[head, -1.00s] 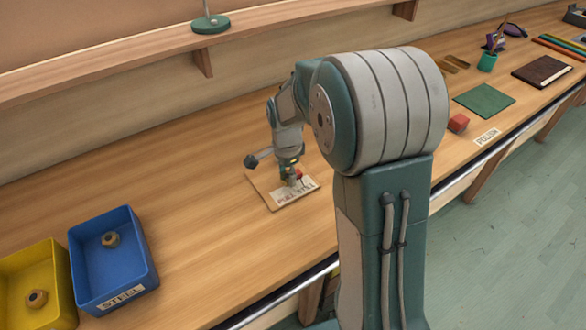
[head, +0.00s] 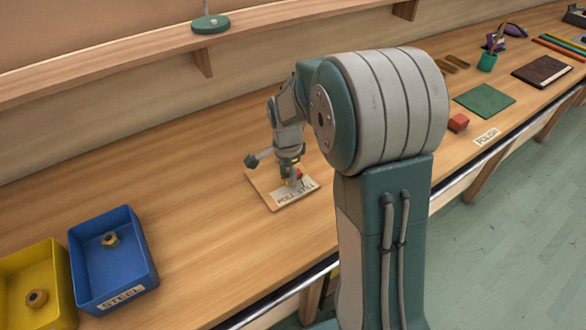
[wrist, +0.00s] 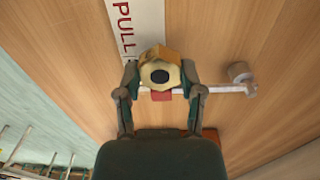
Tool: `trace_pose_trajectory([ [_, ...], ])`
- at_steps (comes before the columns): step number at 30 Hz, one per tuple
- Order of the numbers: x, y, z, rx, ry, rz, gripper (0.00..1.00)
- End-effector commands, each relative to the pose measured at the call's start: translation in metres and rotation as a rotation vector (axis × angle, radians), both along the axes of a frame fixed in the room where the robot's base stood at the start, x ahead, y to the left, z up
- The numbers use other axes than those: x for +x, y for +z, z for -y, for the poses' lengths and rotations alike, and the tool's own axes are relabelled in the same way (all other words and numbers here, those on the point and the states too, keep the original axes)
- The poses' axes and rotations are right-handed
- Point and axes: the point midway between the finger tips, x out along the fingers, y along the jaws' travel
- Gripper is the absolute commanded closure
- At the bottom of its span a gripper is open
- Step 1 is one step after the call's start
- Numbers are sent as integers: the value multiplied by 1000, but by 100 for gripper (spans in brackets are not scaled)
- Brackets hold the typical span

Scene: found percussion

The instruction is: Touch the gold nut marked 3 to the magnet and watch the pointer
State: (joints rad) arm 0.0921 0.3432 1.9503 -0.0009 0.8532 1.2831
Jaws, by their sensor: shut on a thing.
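My gripper (wrist: 159,82) is shut on a gold hexagonal nut (wrist: 174,60), whose dark hole faces the wrist camera. No number shows on this side. Just past the nut is a red block (wrist: 161,97), possibly the magnet, by a pale bar (wrist: 218,88) with a grey cylinder (wrist: 240,71) near its end. Whether nut and red block touch cannot be told. In the head view my gripper (head: 290,178) is low over a small board (head: 262,187) with a "PULL" label; the red part beside it is tiny. The pointer's reading cannot be made out.
A blue box (head: 139,234) marked STEEL and a yellow box (head: 62,267) stand at lower left, each with a nut inside. A shelf (head: 120,56) runs behind. Bench between boxes and board is clear.

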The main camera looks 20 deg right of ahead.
Motion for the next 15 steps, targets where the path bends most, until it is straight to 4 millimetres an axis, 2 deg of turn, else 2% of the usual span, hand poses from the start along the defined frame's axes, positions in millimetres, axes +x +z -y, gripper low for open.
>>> trace_pose_trajectory([
  [15, -3, 0, -15, 0, 1, 1, 100],
])
